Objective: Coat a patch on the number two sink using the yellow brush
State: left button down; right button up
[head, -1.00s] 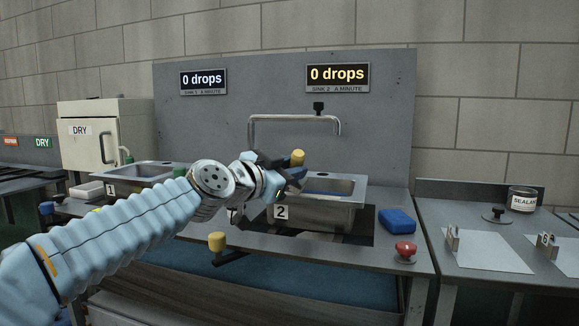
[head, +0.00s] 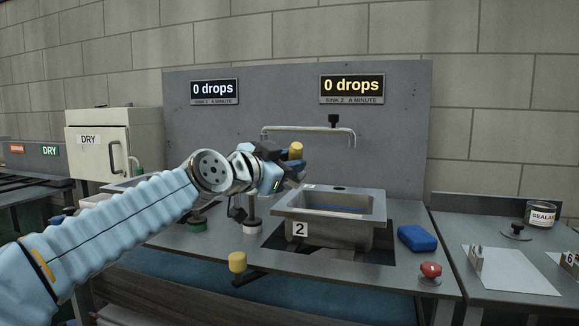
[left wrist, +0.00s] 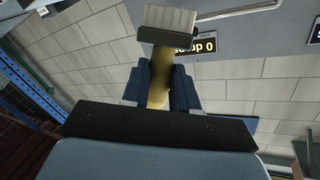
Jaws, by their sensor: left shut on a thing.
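Sink number two (head: 380,209) is a steel basin set in the bench, with a "2" label on its front. My left gripper (head: 290,168) is shut on the yellow brush (head: 296,150), above and just left of the sink's back left rim. The yellow handle end sticks up from the fingers in the head view; I cannot make out the bristles there. In the left wrist view, the fingers (left wrist: 162,88) clasp the yellow handle, and the pale bristle head (left wrist: 168,20) points away, clear of any surface. My right gripper is out of view.
A faucet pipe (head: 310,129) arches behind the sink. A blue block (head: 417,238) and a red knob (head: 431,270) are right of it. A yellow knob (head: 237,262) is at the bench front. A sealant can (head: 541,213) stands on the right table. Both signs read 0 drops.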

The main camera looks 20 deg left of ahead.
pick_arm(q)
notch_tip(320, 180, up, 3)
jog(key=shift+r+p, duration=0.15)
jog(key=shift+p, duration=0.85)
